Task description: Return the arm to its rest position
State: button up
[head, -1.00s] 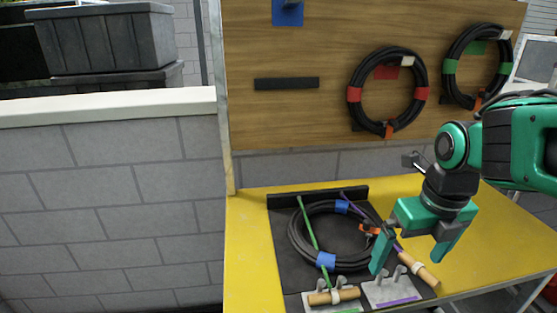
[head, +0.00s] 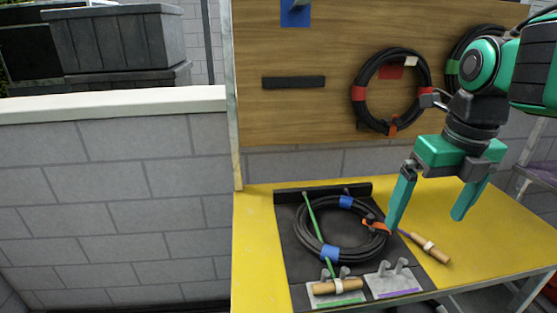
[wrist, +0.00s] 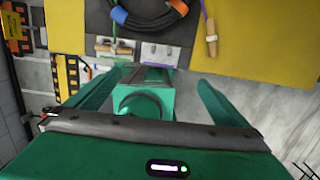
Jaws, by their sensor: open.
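My gripper (head: 428,218) is open and empty, raised in front of the yellow table's right part. In the wrist view its two green fingers stand apart with nothing between them. A black cable coil (head: 304,250) with blue tape and an orange clip (head: 374,226) lies on the black mat. The green-shafted tool (head: 316,228) lies across the coil, its wooden handle at the green-marked bracket (head: 345,298). The purple-shafted tool's wooden handle (head: 430,248) lies on the yellow top, right of the mat; much of its shaft is hidden.
The yellow table (head: 257,255) has bare top around the mat. A purple-marked bracket (head: 393,281) at the mat's front is empty. Behind stands a wooden board (head: 300,125) with a hanging red-taped coil (head: 362,100) and a second coil partly behind my arm. A grey wall (head: 110,190) is left.

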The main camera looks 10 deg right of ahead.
jog(key=shift+f, duration=0.1)
jog(key=s+d+f+n, duration=0.1)
jog(key=f+n, duration=0.3)
jog(key=n, duration=0.6)
jog(key=s+d+f+n+g, duration=0.1)
jog(key=s+d+f+n, duration=0.1)
jog(key=n, duration=0.8)
jog(key=s+d+f+n, duration=0.1)
jog(key=f+n, duration=0.4)
jog(key=n, duration=0.5)
jog(key=shift+s+d+f+n+g, duration=0.3)
jog(key=shift+s+d+f, duration=0.1)
jog(key=shift+s, duration=0.1)
